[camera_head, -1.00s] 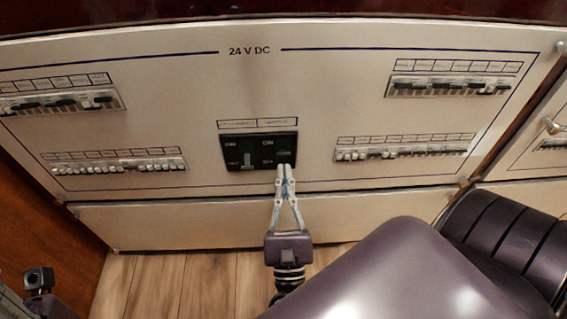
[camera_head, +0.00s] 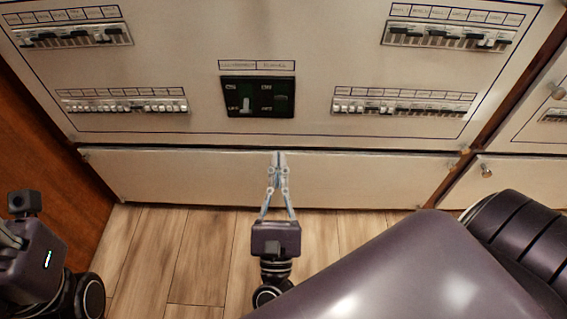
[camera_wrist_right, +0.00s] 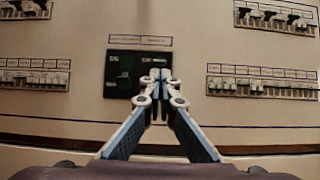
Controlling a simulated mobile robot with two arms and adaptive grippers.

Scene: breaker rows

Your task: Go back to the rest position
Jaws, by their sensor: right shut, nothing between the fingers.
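The breaker panel (camera_head: 215,40) fills the upper part of the head view. Its black module (camera_head: 232,92) has two switches marked ON and OFF. The left switch (camera_head: 246,104) shows a pale lever low in its slot; the right switch (camera_head: 281,101) is dark. My right gripper (camera_head: 278,155) is shut and empty, its tips below the module and apart from it. In the right wrist view its tips (camera_wrist_right: 157,76) overlap the lower right of the module (camera_wrist_right: 122,70). My left gripper (camera_head: 12,236) is only partly in view at the left edge.
Several breaker rows (camera_head: 125,106) flank the module. A plain lower panel (camera_head: 180,178) runs beneath, above the wooden floor (camera_head: 150,250). A brown wooden wall (camera_head: 40,150) stands at left. Another panel with a knob (camera_head: 487,171) is at right.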

